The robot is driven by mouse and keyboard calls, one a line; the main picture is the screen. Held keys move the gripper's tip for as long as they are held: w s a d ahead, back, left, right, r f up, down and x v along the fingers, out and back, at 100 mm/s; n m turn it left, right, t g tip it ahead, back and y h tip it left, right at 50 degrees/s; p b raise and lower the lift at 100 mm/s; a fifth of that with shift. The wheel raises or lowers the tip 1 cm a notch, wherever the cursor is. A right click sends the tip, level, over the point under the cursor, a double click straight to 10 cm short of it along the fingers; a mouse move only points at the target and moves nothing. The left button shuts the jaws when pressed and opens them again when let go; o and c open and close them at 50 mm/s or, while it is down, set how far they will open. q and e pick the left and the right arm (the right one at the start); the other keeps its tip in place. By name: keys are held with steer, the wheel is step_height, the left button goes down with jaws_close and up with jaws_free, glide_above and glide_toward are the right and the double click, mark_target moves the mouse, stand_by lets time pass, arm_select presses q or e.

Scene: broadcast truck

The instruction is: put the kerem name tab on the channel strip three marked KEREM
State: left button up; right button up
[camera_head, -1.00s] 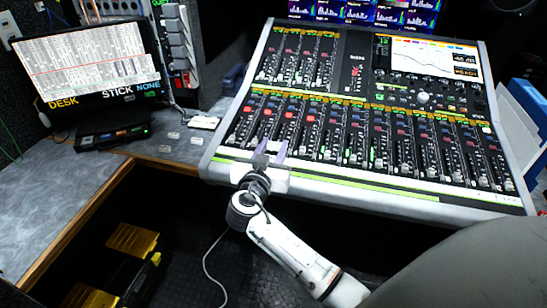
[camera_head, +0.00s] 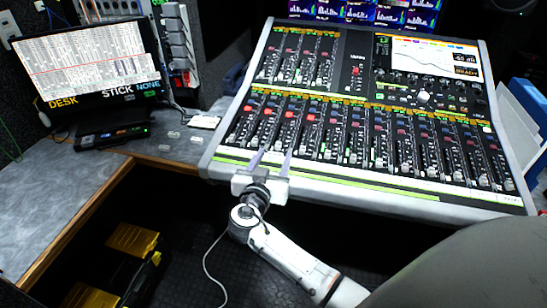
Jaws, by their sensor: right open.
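The mixing console (camera_head: 345,189) fills the middle and right, with rows of channel strips (camera_head: 300,130) and a pale and green strip (camera_head: 345,181) along its front edge. I cannot read KEREM on any strip. My right gripper (camera_head: 270,158) is open, its two fingers apart over the console's front edge at the left-centre strips. I see nothing held between the fingers. Several small pale tabs (camera_head: 173,135) lie on the desk left of the console; their lettering is too small to read, so I cannot tell which is kerem. My left gripper is out of view.
A monitor (camera_head: 95,62) stands at the back left above a dark box (camera_head: 112,132). A white flat item (camera_head: 204,121) lies near the tabs. The grey desk (camera_head: 60,195) is mostly bare. Black-and-yellow cases (camera_head: 132,240) sit on the floor below.

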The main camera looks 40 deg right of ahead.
steer(key=b+v, duration=0.1)
steer(key=v, duration=0.6)
stand_by(1.1)
